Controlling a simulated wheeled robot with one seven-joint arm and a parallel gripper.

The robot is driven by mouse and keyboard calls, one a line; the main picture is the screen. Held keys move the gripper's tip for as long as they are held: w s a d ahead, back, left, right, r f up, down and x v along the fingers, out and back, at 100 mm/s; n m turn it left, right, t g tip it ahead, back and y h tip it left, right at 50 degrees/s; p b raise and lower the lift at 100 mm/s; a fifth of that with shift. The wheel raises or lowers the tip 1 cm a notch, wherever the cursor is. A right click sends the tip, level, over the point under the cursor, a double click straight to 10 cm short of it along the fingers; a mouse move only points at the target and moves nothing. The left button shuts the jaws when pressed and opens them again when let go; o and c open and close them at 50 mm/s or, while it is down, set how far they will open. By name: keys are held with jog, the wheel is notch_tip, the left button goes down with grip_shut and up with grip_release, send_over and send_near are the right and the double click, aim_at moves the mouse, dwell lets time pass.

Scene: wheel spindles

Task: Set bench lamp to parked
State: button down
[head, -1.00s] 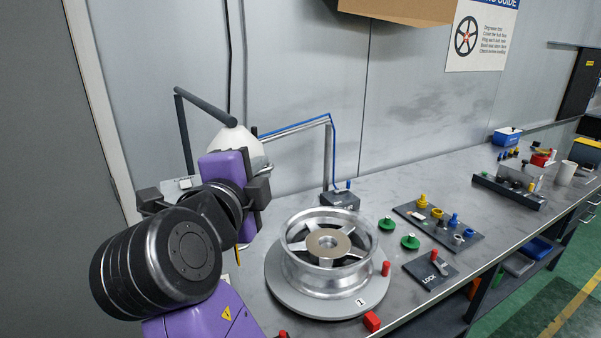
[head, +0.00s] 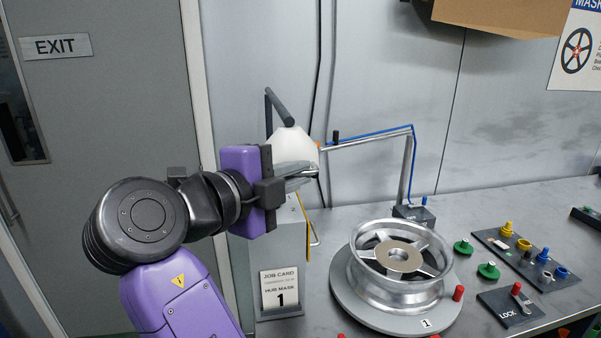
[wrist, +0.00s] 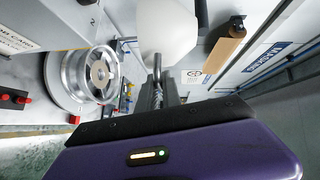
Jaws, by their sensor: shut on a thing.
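The bench lamp's white shade (head: 291,146) hangs from a dark jointed arm at the left end of the bench. In the wrist view the shade (wrist: 167,30) fills the top middle. My gripper (head: 300,176) is at the shade's lower front, shut on a thin metal rod under the shade, which seems to be the lamp's handle. In the wrist view the rod (wrist: 157,78) runs from between the fingers (wrist: 157,98) up to the shade. The fingers partly hide the grip and the shade's lower edge.
A wheel (head: 400,262) sits on a round turntable right of the lamp. A pipe stand with a blue hose (head: 370,138) reaches close to the shade. A job card (head: 281,290) stands at the bench's left end. Plugs and a lock plate (head: 510,306) lie to the right.

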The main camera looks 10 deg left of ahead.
jog(key=c, duration=1.5)
grip_release()
jog(key=shift+a+f, duration=0.3)
jog(key=shift+d+r, duration=0.1)
jog(key=shift+r, duration=0.05)
jog(key=b+v, duration=0.2)
jog(key=v, duration=0.5)
jog(key=shift+s, duration=0.35)
